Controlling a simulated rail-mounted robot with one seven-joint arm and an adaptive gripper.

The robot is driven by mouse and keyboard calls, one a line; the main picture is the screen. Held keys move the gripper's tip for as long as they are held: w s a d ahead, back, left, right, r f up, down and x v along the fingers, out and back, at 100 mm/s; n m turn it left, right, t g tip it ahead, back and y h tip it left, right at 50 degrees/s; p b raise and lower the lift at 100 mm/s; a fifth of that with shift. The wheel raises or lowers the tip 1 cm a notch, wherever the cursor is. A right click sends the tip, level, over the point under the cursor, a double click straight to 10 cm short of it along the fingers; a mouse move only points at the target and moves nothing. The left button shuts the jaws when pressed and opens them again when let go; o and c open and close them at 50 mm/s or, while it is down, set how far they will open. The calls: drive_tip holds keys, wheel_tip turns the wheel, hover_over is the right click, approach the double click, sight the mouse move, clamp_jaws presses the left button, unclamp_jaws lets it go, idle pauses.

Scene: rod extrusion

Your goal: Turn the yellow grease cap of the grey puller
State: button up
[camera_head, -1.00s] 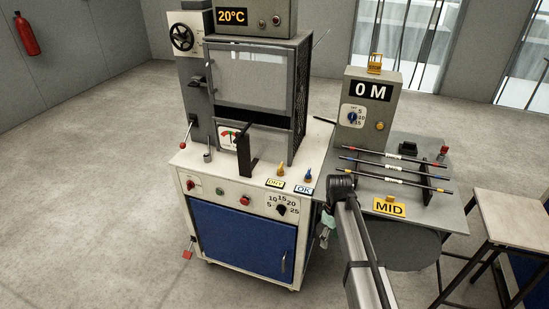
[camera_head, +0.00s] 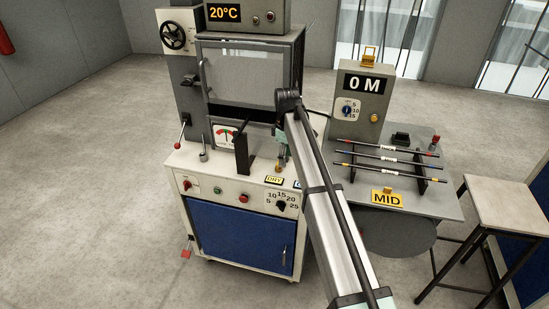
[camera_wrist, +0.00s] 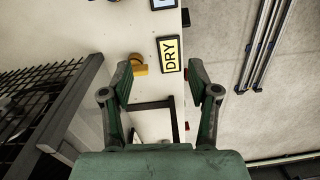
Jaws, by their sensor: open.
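The grey puller (camera_head: 361,105) is most likely the upright box with the "0 M" display, right of the cabinet. A small round yellow cap (camera_head: 374,117) is on its front at the right. My gripper (camera_wrist: 160,75) is open and empty in the wrist view, over the white worktop. In the head view my arm reaches over the cabinet's right side, left of the puller, and the fingers are hard to make out. A yellow piece (camera_wrist: 138,64) by the DRY label (camera_wrist: 169,54) shows near the left fingertip; it also stands in the head view (camera_head: 280,164).
The white-topped cabinet (camera_head: 205,168) carries a windowed chamber (camera_head: 245,72) and a dark upright bracket (camera_head: 241,150). Several rods (camera_head: 385,161) lie on a rack on the grey table behind the MID sign (camera_head: 387,198). A stool (camera_head: 505,207) stands at the right.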

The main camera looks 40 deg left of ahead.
drive_tip(key=w+a+r+n, duration=0.1)
drive_tip(key=w+a+r, duration=0.2)
drive_tip(key=a+r, duration=0.25)
drive_tip(key=f+p, duration=0.1)
drive_tip(key=f, duration=0.3)
drive_tip(key=f+p, duration=0.1)
drive_tip(key=f, duration=0.3)
drive_tip(key=f+p, duration=0.2)
drive_tip(key=f, duration=0.1)
drive_tip(key=shift+s+d+f, duration=0.1)
drive_tip(key=shift+s+f, duration=0.15)
drive_tip(key=shift+f, duration=0.15)
drive_tip(key=c, duration=0.9)
